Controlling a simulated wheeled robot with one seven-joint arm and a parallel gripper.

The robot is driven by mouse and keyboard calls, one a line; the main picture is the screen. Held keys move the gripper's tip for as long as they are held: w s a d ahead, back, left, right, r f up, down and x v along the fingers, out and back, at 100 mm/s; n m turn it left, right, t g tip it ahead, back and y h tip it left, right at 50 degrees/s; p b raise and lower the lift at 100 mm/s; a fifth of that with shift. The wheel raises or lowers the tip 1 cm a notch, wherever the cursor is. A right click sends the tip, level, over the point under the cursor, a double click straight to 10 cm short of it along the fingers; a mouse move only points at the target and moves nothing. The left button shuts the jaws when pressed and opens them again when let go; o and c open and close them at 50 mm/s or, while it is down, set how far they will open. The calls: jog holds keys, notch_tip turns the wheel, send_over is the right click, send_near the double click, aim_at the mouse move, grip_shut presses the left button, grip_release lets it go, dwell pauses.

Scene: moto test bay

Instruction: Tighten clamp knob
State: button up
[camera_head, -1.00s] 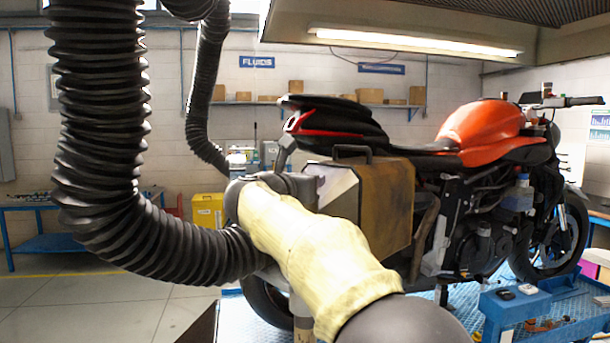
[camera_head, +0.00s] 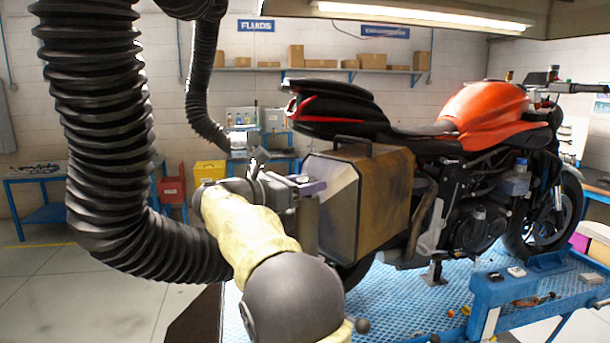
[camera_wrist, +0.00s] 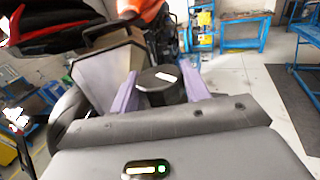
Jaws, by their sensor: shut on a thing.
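A dark round knob (camera_wrist: 160,80) with a white mark on its top sits between the two pale purple fingers of my gripper (camera_wrist: 160,92) in the wrist view. The fingers flank it on both sides and are shut on it. In the head view, my gripper (camera_head: 303,184) is beside the left face of the brown side case, at the rear of the motorcycle. The knob cannot be made out clearly there. What the knob is mounted on is mostly hidden.
The brown case (camera_head: 370,205) with a black handle stands close to my gripper. The orange motorcycle (camera_head: 485,110) is on a blue lift platform (camera_head: 395,300). A thick black ribbed hose (camera_head: 105,130) hangs at the left, near my arm. The floor at left is clear.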

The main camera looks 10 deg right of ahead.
jog(key=shift+f, duration=0.15)
jog(key=o, duration=1)
jog(key=shift+w+d, duration=0.1)
jog(key=shift+d, duration=0.1)
jog(key=shift+c, duration=0.2)
jog(key=shift+a, duration=0.15)
jog(key=b+v, duration=0.2)
jog(key=v, duration=1.5)
jog(key=shift+a+b, duration=0.2)
jog(key=shift+b, duration=0.15)
jog(key=shift+w+d+f, duration=0.1)
